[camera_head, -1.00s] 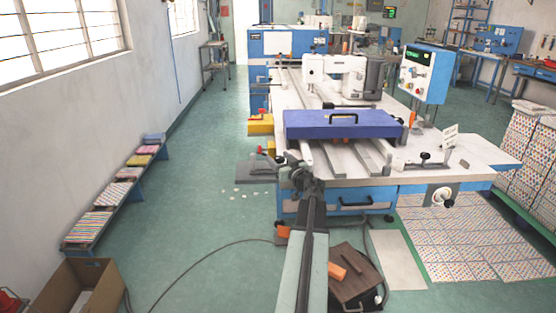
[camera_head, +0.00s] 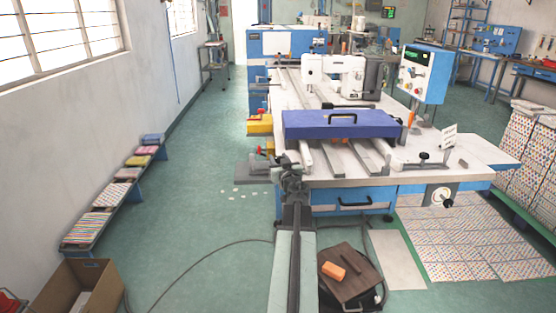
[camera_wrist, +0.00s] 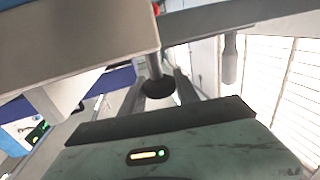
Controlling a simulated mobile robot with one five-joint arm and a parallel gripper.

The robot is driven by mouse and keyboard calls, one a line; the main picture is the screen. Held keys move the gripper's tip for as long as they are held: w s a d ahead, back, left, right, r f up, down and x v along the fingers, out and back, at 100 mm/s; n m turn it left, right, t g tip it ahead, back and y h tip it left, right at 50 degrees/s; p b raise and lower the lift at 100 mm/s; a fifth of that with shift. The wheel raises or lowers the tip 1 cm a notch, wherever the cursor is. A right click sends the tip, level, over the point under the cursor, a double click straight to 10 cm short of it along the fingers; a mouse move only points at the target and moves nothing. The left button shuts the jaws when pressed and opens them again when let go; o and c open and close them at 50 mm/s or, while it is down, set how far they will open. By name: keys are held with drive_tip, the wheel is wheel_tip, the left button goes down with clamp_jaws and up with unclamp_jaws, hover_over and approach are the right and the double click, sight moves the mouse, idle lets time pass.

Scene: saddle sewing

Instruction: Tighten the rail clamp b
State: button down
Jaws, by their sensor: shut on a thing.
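My gripper (camera_head: 291,168) is at the near left corner of the white machine table (camera_head: 470,155). A black round knob on a grey stem (camera_wrist: 158,88), seen as part of a rail clamp, stands out from the slab edge in the wrist view, just beyond my wrist. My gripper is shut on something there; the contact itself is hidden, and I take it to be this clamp. A second clamp with a black knob (camera_head: 424,156) stands on the front right of the table, apart from my gripper.
A blue-purple cover with a black handle (camera_head: 340,124) lies across the rails behind my gripper. A yellow block (camera_head: 259,125) juts from the table's left side. A brown box (camera_head: 350,285) stands on the floor right of my arm.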

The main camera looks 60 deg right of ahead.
drive_tip(key=shift+m+g+h, duration=1.7)
drive_tip(key=shift+g, duration=0.4)
drive_tip(key=c, duration=0.9)
unclamp_jaws()
drive_tip(key=shift+a, duration=0.1)
